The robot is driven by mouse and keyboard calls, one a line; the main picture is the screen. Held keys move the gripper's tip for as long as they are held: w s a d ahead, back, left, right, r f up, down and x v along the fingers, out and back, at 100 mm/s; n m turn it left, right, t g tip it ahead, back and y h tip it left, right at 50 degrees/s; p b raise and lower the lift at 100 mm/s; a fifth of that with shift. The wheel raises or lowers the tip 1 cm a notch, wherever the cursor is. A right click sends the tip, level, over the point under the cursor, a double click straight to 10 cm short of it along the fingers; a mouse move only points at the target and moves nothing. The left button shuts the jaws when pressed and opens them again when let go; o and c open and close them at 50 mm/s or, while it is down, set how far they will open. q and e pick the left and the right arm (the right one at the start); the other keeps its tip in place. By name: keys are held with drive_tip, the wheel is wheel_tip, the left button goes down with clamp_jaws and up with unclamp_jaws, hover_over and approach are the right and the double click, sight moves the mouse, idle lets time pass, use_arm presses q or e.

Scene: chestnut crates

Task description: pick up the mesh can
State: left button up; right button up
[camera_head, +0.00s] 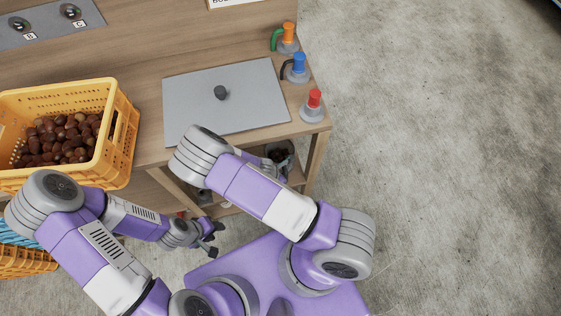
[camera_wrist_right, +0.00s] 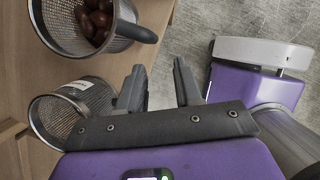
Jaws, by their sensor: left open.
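Two mesh cans show in the right wrist view. One mesh can (camera_wrist_right: 68,40) holds brown chestnuts and has a grey handle. The other mesh can (camera_wrist_right: 52,122) carries a white label, and its mouth is partly hidden by my gripper. My right gripper (camera_wrist_right: 158,70) is open beside the cans, with nothing visible between its fingers. In the head view a can with dark contents (camera_head: 290,159) shows on the shelf under the tabletop, partly behind my right arm. My left gripper (camera_head: 213,239) is open and empty, low in front of the bench.
A yellow crate (camera_head: 122,125) of chestnuts stands on the bench (camera_head: 140,62) at left. A grey plate (camera_head: 240,85) with a dark knob lies on the top. Orange, blue and red-topped items (camera_head: 312,106) line the right edge. Floor (camera_head: 440,150) at right is clear.

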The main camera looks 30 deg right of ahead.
drive_tip(key=shift+n, duration=0.4)
drive_tip(key=b+x, duration=0.1)
drive_tip(key=x, duration=0.3)
drive_tip(key=w+b+x, duration=0.1)
drive_tip(key=b+x, duration=0.1)
drive_tip(key=x, duration=0.2)
drive_tip(key=b+x, duration=0.2)
drive_tip(key=x, duration=0.2)
drive_tip(key=shift+w+d+r, duration=0.25)
drive_tip(key=shift+w, duration=0.05)
drive_tip(key=shift+r, duration=0.1)
clamp_jaws()
